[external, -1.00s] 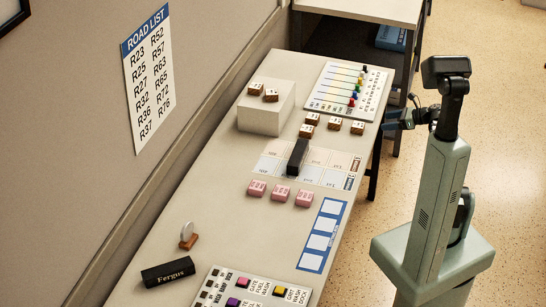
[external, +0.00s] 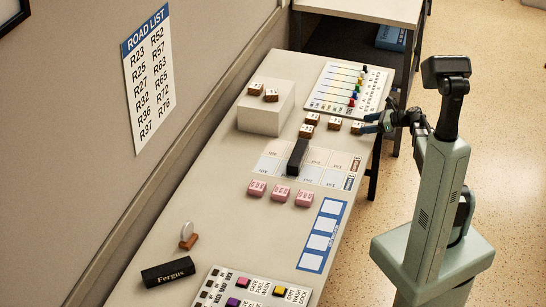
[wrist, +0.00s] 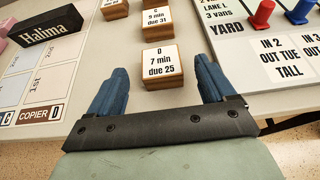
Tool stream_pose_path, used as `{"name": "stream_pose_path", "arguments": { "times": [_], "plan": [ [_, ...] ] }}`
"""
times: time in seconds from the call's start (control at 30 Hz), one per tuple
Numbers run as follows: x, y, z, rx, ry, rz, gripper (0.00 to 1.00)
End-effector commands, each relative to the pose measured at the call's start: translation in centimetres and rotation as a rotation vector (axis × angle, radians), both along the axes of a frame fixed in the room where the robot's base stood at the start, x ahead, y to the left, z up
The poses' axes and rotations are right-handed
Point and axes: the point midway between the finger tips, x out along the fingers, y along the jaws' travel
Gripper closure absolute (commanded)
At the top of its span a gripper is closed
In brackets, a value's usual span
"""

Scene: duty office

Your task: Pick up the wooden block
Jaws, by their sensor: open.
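Several small wooden blocks with white labelled tops stand on the long desk (external: 225,190). The nearest wooden block (wrist: 162,84), labelled "D 7 min due 25", is centred between my fingertips in the wrist view; it also shows at the desk's right side in the external view (external: 356,127). My gripper (wrist: 160,68) is open and empty, with one blue finger on each side of that block; in the external view my gripper (external: 368,122) is at the block's right side. I cannot tell how high the fingertips are above the desk. Another block (wrist: 157,22), "9 min due 31", stands just beyond.
Two more blocks (external: 263,91) sit on a white box (external: 262,115). A board with coloured pegs (external: 345,90) lies behind. A black "Halma" bar (wrist: 42,33) stands on a printed sheet to the left. Pink blocks (external: 280,194) are nearer the front.

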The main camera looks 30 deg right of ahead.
Motion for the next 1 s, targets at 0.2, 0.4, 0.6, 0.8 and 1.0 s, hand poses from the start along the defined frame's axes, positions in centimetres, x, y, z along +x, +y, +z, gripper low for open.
{"name": "stream_pose_path", "arguments": {
  "times": [0.2, 0.4, 0.6, 0.8, 1.0],
  "plan": [
    [2.0, 1.7, -1.2, 0.001, 0.001, 0.003, 0.17],
    [3.1, 2.8, -1.8, 0.000, 0.000, 0.001, 0.17],
    [3.1, 2.9, -1.8, 0.000, 0.000, 0.000, 0.17],
    [3.0, 2.9, -1.8, 0.000, 0.000, 0.000, 0.36],
    [3.0, 2.9, -1.8, 0.000, 0.000, 0.001, 0.55]
  ]
}}
